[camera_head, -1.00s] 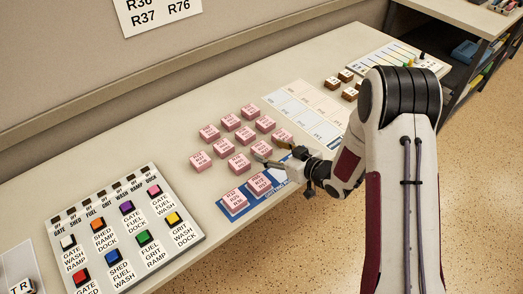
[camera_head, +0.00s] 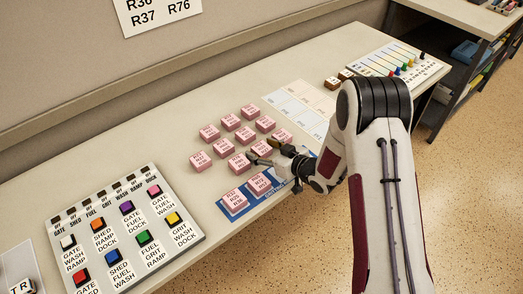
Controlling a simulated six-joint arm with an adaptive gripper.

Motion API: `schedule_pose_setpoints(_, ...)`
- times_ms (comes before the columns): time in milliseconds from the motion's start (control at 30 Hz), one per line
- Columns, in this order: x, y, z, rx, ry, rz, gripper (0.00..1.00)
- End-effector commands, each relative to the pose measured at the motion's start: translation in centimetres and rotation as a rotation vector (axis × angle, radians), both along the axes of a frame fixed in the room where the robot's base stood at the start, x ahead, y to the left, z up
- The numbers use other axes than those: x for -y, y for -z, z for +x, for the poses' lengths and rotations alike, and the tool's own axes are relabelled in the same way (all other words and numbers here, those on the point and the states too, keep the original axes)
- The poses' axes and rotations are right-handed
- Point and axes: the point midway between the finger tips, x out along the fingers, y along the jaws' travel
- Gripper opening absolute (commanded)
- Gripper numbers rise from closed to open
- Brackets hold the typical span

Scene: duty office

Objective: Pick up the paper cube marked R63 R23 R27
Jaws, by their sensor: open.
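Several pink paper cubes (camera_head: 222,147) with small dark printed lines stand in loose rows on the table. The print is too small to tell which one is marked R63 R23 R27. Two more pink cubes, one at the left (camera_head: 235,201) and one beside it (camera_head: 260,184), sit on a blue strip (camera_head: 238,212) at the table's front edge. My gripper (camera_head: 265,152) is open, low over the front right of the cube group. Its fingers are close to the cubes there and partly hide them; I cannot tell whether they touch.
A panel of coloured buttons (camera_head: 120,225) lies at the left. A pale printed sheet (camera_head: 295,105) lies right of the cubes. Brown blocks (camera_head: 333,83) and a board with coloured pegs (camera_head: 385,62) are farther right, partly behind my arm. The table behind the cubes is clear.

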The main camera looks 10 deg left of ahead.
Motion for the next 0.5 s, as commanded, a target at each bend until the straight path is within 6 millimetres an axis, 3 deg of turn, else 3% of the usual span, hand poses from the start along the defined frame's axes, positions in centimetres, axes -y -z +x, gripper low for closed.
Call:
schedule_pose_setpoints(167, 0.01, -0.02, -0.01, 0.0, 0.0, 0.0, 0.56)
schedule_pose_setpoints(300, 0.01, -0.02, -0.01, 0.0, 0.0, 0.0, 0.19)
schedule_pose_setpoints(333, 0.01, -0.02, -0.01, 0.0, 0.0, 0.0, 0.14)
schedule_pose_setpoints(500, 0.01, -0.04, 0.0, 0.001, 0.0, 0.0, 0.14)
